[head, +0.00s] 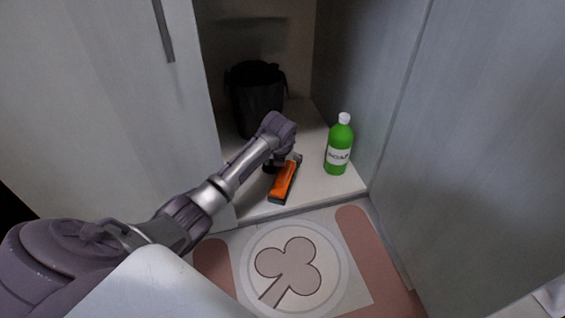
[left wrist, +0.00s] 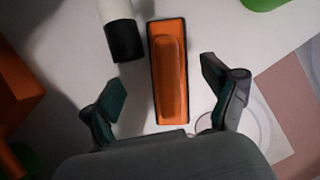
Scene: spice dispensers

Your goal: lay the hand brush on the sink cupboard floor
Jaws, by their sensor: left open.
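The orange hand brush (head: 285,181) with a dark edge lies on the pale sink cupboard floor (head: 318,187), near its front edge. In the left wrist view the brush (left wrist: 170,75) lies lengthwise, its near end between the fingers. My left gripper (left wrist: 168,95) is open, with one finger on each side of the brush and a gap to both. In the head view my left wrist (head: 277,137) hides the fingers and part of the brush's surroundings. My right gripper is not in view.
A green bottle (head: 339,146) with a white cap stands right of the brush. A black bin (head: 256,96) stands at the back left. A white cylinder with a black end (left wrist: 121,33) is left of the brush. Cupboard doors flank the opening; a patterned mat (head: 330,257) lies in front.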

